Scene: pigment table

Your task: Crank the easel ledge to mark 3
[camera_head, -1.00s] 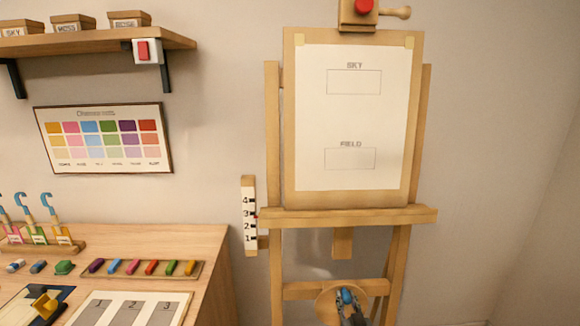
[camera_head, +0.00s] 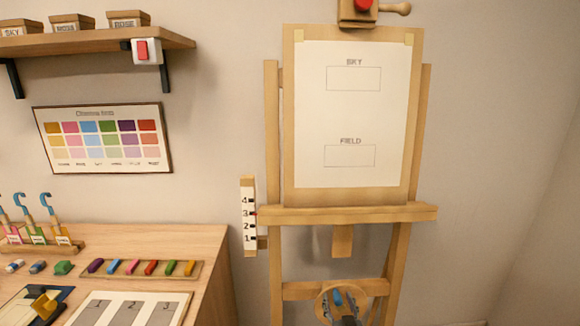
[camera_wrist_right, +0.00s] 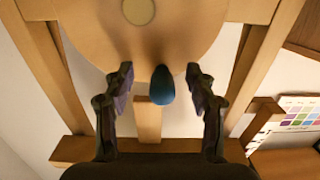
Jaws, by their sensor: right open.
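The wooden easel ledge (camera_head: 350,213) holds the board with a white sheet (camera_head: 352,115). The ledge's left end is about level with mark 3 on the white scale (camera_head: 248,226). Below is a round wooden crank disc (camera_head: 325,303) with a blue knob (camera_head: 338,298). My right gripper (camera_head: 345,312) is at the disc, partly cut off by the picture's lower edge. In the right wrist view the gripper (camera_wrist_right: 162,88) is open, one finger on each side of the blue knob (camera_wrist_right: 162,86), with gaps visible. My left gripper is not in view.
A wooden table (camera_head: 180,240) with pigment sticks and a numbered card (camera_head: 130,309) stands at the left. A shelf (camera_head: 90,42) with small boxes hangs above it. The wall and floor right of the easel are clear.

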